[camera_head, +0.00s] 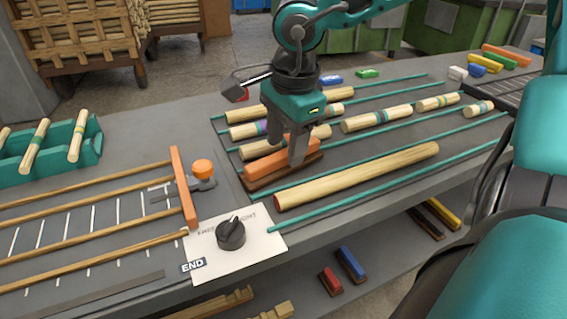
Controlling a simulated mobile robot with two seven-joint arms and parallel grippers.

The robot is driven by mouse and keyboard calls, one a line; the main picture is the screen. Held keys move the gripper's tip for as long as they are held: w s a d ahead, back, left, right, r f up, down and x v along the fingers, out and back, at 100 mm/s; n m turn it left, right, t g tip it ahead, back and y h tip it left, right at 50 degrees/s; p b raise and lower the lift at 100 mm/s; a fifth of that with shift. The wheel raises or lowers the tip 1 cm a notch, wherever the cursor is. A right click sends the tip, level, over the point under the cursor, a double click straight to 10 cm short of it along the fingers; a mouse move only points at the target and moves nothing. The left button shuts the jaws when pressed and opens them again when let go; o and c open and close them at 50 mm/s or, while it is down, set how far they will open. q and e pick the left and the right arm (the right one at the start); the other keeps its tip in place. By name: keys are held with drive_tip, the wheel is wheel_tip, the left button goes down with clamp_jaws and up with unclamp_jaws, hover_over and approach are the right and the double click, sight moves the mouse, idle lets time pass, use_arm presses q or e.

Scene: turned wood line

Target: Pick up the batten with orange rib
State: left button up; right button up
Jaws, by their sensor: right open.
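The batten with orange rib (262,163) lies on the bench, an orange bar along a dark brown base. It sits between wooden rods near the middle of the view. My right gripper (286,150) is pointed down right over the batten, open, with its fingers at the orange rib. The fingers cover part of the rib, and I cannot tell whether they touch it. My left gripper is not in view.
Turned wooden rods lie between teal rails; a long rod (357,176) is just in front of the batten. An orange stop bar (183,187), a white card with a black knob (231,234) and a teal rack (52,147) are left. Other battens (350,264) lie on the lower shelf.

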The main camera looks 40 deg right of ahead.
sight(285, 152)
drive_tip(key=f, duration=0.3)
drive_tip(key=shift+w+d+f+b, duration=0.1)
drive_tip(key=shift+w+f+b, duration=0.2)
drive_tip(key=shift+f, duration=0.05)
drive_tip(key=c, duration=0.7)
